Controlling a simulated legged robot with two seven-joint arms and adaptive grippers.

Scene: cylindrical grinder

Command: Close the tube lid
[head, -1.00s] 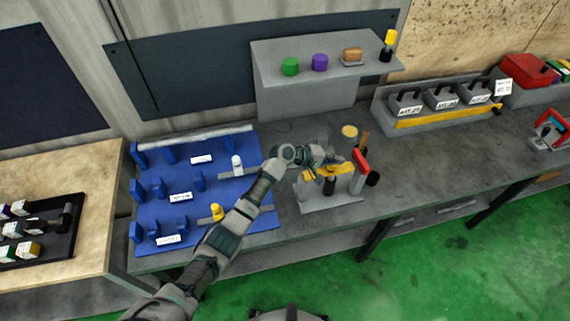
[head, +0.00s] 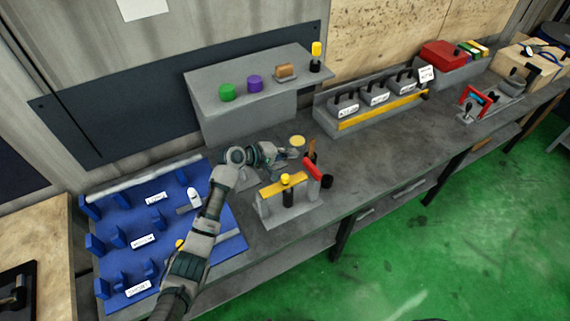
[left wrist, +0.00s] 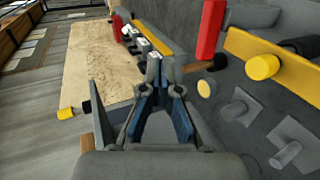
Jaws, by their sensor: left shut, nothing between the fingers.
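My left gripper (head: 280,156) is shut and empty, above the bench just behind the grey fixture (head: 287,213). In the left wrist view its fingertips (left wrist: 166,68) are together. The fixture carries a yellow bar (head: 276,188) with a yellow knob (head: 285,178), and a red block (head: 312,168). The bar (left wrist: 285,76), knob (left wrist: 262,66) and red block (left wrist: 210,28) also show in the left wrist view, to the right of the fingers. A round yellow-topped piece (head: 297,141) stands just beyond the gripper. I cannot tell which part is the tube lid. My right gripper is not in view.
A blue rack (head: 125,270) lies left on the bench. A grey shelf (head: 215,85) behind holds green (head: 227,92) and purple (head: 255,83) cylinders. A grey tray (head: 330,125) of weights stands at the back right. The bench front right of the fixture is clear.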

